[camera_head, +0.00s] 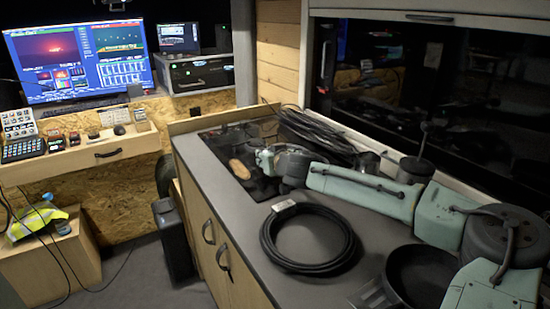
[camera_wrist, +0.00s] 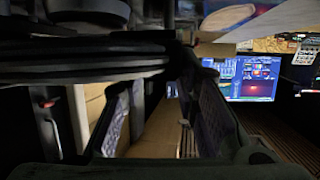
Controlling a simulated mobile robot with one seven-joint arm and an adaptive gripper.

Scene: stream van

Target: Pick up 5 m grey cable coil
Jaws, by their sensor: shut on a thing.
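My gripper (camera_head: 264,160) is low over the far part of the counter, beside dark looped cable. In the wrist view its two fingers (camera_wrist: 160,82) reach towards dark, curved cable strands (camera_wrist: 85,62). It is shut on what looks like a cable coil, (camera_head: 296,152) mostly hidden by my gripper and arm. Its grey colour and length cannot be made out. A separate dark cable coil (camera_head: 347,240) with a white label lies flat on the near counter, apart from my gripper.
A black pan (camera_head: 418,277) stands at the near right. A loose bundle of black cable (camera_head: 318,128) lies by the window. A brown oval thing (camera_head: 239,168) lies beside my gripper. Monitors (camera_head: 80,60) stand at the back left.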

